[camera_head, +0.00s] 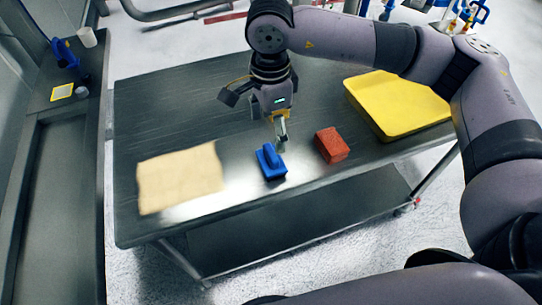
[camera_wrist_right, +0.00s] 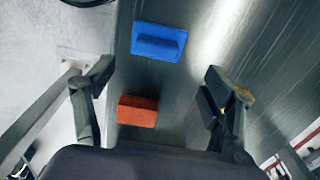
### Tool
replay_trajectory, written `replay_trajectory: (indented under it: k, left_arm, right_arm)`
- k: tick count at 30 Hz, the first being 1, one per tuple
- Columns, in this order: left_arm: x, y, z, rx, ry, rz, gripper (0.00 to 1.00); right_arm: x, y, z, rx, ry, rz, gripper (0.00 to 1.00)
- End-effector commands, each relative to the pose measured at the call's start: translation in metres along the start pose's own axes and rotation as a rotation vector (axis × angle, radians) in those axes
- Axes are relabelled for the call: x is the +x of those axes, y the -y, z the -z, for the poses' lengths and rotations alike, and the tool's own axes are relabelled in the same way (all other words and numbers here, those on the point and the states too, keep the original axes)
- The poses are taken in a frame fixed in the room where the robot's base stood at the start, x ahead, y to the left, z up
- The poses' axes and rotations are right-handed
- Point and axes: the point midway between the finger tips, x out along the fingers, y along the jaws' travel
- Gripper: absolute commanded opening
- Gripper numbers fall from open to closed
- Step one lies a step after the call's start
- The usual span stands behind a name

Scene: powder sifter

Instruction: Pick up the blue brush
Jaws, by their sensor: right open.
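The blue brush (camera_head: 270,163) lies on the metal table, between a beige cloth and a red block. It has a raised handle on top. In the right wrist view the blue brush (camera_wrist_right: 158,42) lies beyond the fingertips, near the table edge. My right gripper (camera_head: 281,138) is above the table, just behind the brush in the head view. In the right wrist view my right gripper (camera_wrist_right: 158,82) shows its two fingers wide apart with nothing between the tips. My left gripper is not in view.
The red block (camera_head: 332,145) lies right of the brush; it also shows in the right wrist view (camera_wrist_right: 137,111). The beige cloth (camera_head: 180,177) lies left on the metal table (camera_head: 190,100). A yellow tray (camera_head: 398,104) is at the right. A side counter (camera_head: 45,185) holds small items.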

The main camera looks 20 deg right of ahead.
Motion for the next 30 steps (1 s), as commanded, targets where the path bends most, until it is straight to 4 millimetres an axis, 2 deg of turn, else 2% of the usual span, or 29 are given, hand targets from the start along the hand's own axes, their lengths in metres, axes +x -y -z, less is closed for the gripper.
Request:
replay_trajectory:
  k: [3,11,16,21,29,30]
  left_arm:
    - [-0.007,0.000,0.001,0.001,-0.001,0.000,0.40]
    - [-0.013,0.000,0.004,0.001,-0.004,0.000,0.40]
    - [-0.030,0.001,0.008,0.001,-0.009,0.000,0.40]
    - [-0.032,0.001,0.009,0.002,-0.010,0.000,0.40]
    - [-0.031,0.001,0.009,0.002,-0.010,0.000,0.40]
    - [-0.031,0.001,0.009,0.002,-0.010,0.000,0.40]
  right_arm:
    - [0.018,-0.001,0.000,0.000,0.001,-0.002,0.77]
    - [0.037,-0.001,0.000,0.000,0.001,-0.002,0.77]
    - [0.061,-0.005,0.000,-0.002,0.001,-0.004,0.77]
    - [0.081,-0.004,0.000,-0.001,0.001,-0.001,0.77]
    - [0.084,-0.004,0.000,-0.001,0.002,0.001,0.77]
    - [0.084,-0.004,0.000,-0.001,0.002,0.001,0.74]
